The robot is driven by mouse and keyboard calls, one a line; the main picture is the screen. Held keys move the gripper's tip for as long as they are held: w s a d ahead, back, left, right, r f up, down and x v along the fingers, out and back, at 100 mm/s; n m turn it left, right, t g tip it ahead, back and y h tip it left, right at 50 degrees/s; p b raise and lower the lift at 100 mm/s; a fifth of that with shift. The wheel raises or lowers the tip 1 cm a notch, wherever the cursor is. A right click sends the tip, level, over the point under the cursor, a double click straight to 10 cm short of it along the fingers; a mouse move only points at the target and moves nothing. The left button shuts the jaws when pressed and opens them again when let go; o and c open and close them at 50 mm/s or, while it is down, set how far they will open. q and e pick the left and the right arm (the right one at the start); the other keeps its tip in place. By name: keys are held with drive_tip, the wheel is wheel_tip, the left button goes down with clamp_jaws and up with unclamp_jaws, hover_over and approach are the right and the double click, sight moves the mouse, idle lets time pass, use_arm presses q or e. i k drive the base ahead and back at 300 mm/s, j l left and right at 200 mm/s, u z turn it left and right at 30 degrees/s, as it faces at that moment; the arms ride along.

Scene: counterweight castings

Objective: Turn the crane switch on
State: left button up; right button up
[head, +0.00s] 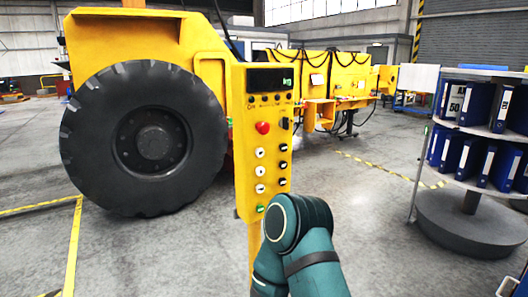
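A yellow control panel (241,150) stands upright on a yellow post in the middle of the head view. It has a dark display (270,79) with green characters at the top, a red mushroom button (263,127), white round buttons (260,153) on the left and black switches (283,148) on the right. A larger dark switch (286,123) sits right of the red button. A green button (261,209) is at the bottom. Labels are too small to read, so I cannot tell which is the crane switch. My teal arm bends in front of the panel's lower right. Neither gripper is in view.
A big yellow vehicle with a large black tyre (142,140) stands behind the panel to the left. A round shelf (470,226) with blue binders (476,104) stands at the right. Yellow floor tape (75,240) runs at the left. Grey floor is clear between panel and shelf.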

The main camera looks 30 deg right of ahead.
sight(284, 122)
drive_tip(key=z, duration=0.7)
